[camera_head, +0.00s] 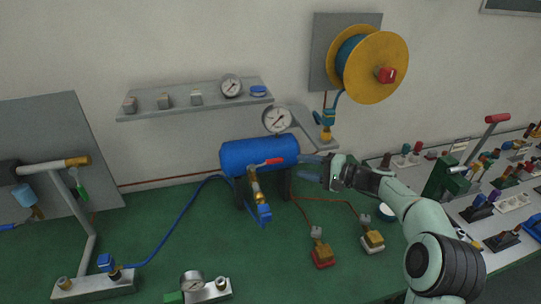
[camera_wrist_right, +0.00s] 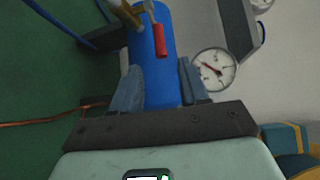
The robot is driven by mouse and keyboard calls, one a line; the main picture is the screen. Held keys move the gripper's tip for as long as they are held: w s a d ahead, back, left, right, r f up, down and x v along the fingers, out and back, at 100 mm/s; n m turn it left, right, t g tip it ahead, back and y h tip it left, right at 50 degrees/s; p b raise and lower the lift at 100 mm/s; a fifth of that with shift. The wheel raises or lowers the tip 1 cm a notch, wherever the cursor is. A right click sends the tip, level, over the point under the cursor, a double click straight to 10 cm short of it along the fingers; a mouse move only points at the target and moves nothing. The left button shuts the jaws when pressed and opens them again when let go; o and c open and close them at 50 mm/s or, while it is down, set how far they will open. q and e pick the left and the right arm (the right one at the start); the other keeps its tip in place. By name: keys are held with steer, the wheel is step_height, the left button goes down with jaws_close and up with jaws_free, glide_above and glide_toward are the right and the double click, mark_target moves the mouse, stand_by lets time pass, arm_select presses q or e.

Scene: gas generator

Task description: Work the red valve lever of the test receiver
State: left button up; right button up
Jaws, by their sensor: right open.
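The test receiver (camera_head: 240,154) is a blue horizontal tank on dark legs on the green bench, and it fills the upper middle of the right wrist view (camera_wrist_right: 156,75). Its red valve lever (camera_head: 268,162) sits on a brass valve on the tank's front and also shows in the right wrist view (camera_wrist_right: 159,41). My right gripper (camera_head: 312,168) is open and empty just right of the tank. In the right wrist view its two fingers (camera_wrist_right: 160,92) are spread, with the tank seen between them and the lever beyond their tips. My left gripper is not in view.
A pressure gauge (camera_head: 277,120) stands above the tank's right end, near a wall bracket. A shelf (camera_head: 190,100) with small parts and a yellow hose reel (camera_head: 372,67) are on the wall. A blue hose (camera_head: 180,225) crosses the bench. The front middle is mostly clear.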

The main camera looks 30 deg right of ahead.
mark_target(272, 160)
steer(key=p+x, duration=0.3)
steer(key=x, duration=0.7)
steer(key=shift+w+a+r, duration=0.1)
steer(key=shift+w+r, duration=0.1)
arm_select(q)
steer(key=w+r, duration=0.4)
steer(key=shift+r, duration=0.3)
arm_select(e)
steer(key=shift+w+a+f, duration=0.3)
steer(key=shift+w+a, duration=0.05)
steer(key=shift+w, duration=0.25)
steer(key=shift+c, duration=0.2)
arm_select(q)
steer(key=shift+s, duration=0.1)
arm_select(e)
steer(key=shift+s, duration=0.1)
jaws_close()
